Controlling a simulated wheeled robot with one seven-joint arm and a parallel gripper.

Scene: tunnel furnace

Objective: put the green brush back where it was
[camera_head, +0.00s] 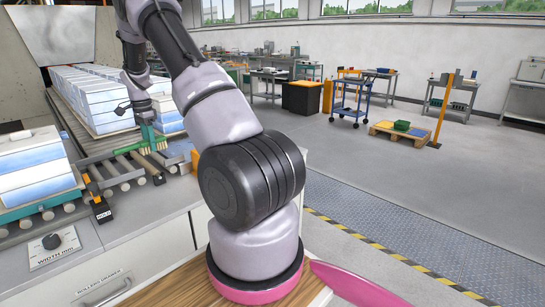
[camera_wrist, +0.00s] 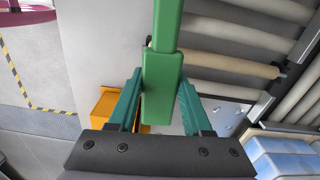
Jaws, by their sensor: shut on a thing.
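The green brush (camera_wrist: 163,88) is in my gripper (camera_wrist: 160,92), with its green handle between the two green fingers in the wrist view. In the head view the brush (camera_head: 151,138) shows small, over the roller conveyor near the far end of my arm. My gripper (camera_head: 146,118) is small there and partly merges with the green of the brush. In the wrist view the brush runs up out of the frame, so its far end is hidden. I cannot tell whether the brush touches the rollers.
The roller conveyor (camera_head: 120,178) runs below the brush, with blocks of white and blue boxes (camera_head: 92,98) behind and more boxes (camera_head: 36,165) at left. A width dial (camera_head: 52,241) sits on the front counter. An orange thing (camera_wrist: 106,104) lies beyond the fingers. Open floor lies right.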

